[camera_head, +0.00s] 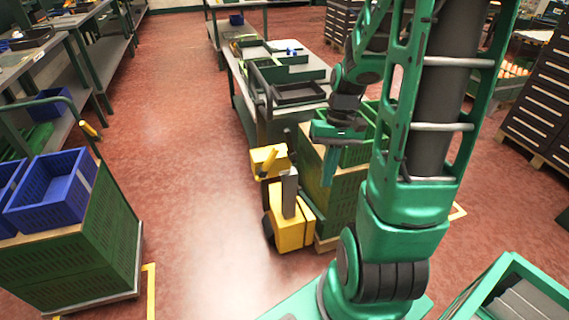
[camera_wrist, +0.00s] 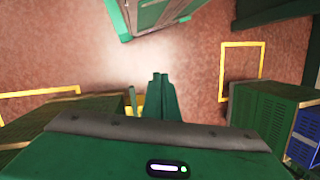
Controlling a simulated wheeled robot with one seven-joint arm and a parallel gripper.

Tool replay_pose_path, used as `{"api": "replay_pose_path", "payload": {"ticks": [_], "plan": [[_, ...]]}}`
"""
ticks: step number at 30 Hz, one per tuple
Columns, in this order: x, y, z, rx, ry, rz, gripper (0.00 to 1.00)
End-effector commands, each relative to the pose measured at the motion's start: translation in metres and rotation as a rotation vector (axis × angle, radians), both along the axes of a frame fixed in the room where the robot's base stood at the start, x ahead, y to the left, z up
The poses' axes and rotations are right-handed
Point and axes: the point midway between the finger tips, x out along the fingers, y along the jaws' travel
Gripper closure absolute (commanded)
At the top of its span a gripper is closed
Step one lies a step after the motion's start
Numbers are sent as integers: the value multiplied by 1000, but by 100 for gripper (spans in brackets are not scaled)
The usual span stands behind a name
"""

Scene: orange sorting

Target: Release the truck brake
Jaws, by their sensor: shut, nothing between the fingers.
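A yellow truck (camera_head: 287,232) stands on the floor in the middle of the head view, against a stack of green crates. I cannot tell for certain which part is the brake. My gripper (camera_head: 328,180) points down to the right of the truck's grey plate, in front of the crates. It is shut and empty, and looks apart from the lever. In the wrist view my gripper's fingers (camera_wrist: 160,76) are together, with a bit of yellow (camera_wrist: 138,111) partly hidden beside them.
Green crates (camera_head: 341,195) stand close behind and right of my gripper. A long workbench (camera_head: 262,118) with trays lies beyond the truck. Another crate stack (camera_head: 85,240) with blue bins stands at the left. Red floor is open between that stack and the truck.

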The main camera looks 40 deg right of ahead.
Motion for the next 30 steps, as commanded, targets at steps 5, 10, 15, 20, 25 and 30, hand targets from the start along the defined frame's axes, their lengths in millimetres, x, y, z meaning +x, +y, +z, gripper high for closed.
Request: {"api": "replay_pose_path", "payload": {"ticks": [5,10,15,20,25,30], "plan": [[21,-3,-44,134,5,-10,100],[40,-1,-84,275,-19,-32,100],[57,4,-120,427,-68,-73,100],[73,10,-150,575,-136,-129,100],[92,15,-174,734,-234,-210,100],[113,16,-190,888,-355,-308,100]]}}
